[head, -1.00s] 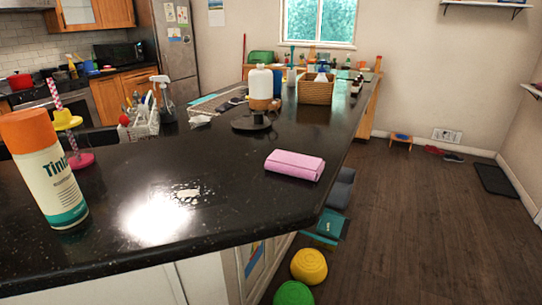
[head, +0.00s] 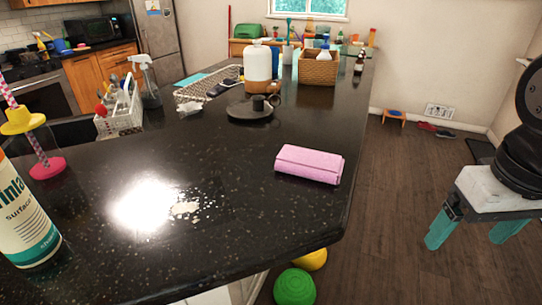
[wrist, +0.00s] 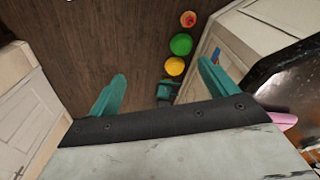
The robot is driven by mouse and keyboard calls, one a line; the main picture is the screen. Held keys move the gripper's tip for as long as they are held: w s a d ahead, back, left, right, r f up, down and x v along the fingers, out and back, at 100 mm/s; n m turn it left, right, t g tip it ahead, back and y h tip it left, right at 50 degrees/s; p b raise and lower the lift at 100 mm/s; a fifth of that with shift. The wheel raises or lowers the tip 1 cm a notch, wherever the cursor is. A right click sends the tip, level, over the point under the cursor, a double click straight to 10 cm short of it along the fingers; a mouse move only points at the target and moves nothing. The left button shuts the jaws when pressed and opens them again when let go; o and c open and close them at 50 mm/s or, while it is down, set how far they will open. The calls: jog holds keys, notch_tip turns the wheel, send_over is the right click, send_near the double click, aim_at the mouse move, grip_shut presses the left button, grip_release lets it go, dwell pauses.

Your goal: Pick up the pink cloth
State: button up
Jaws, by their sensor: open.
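The pink cloth (head: 309,164) lies folded on the black countertop (head: 230,215), near its right edge. A part of the cloth also shows at the right edge of the wrist view (wrist: 283,121). My gripper (head: 470,238) is at the right of the head view, out over the floor and clear of the counter. Its two teal fingers are spread apart and point down. In the wrist view the space between the fingers (wrist: 160,88) holds nothing, with the floor below. The cloth is apart from the gripper, to its left in the head view.
A dark holder (head: 250,110), a white bottle (head: 258,64) and a basket (head: 318,68) stand behind the cloth. Counter around the cloth is clear.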

jog(key=w+a+r+n, duration=0.5)
jog(key=w+a+n, duration=0.15)
jog(key=w, duration=0.35)
notch_tip(320, 180, up, 2)
jog(key=n+g, duration=0.1)
jog(key=n, duration=0.6)
send_over(310, 158)
jog(key=shift+s+a+r, duration=0.15)
notch_tip(310, 158, down, 7)
jog(key=shift+f, duration=0.2)
jog(key=c, duration=1.1)
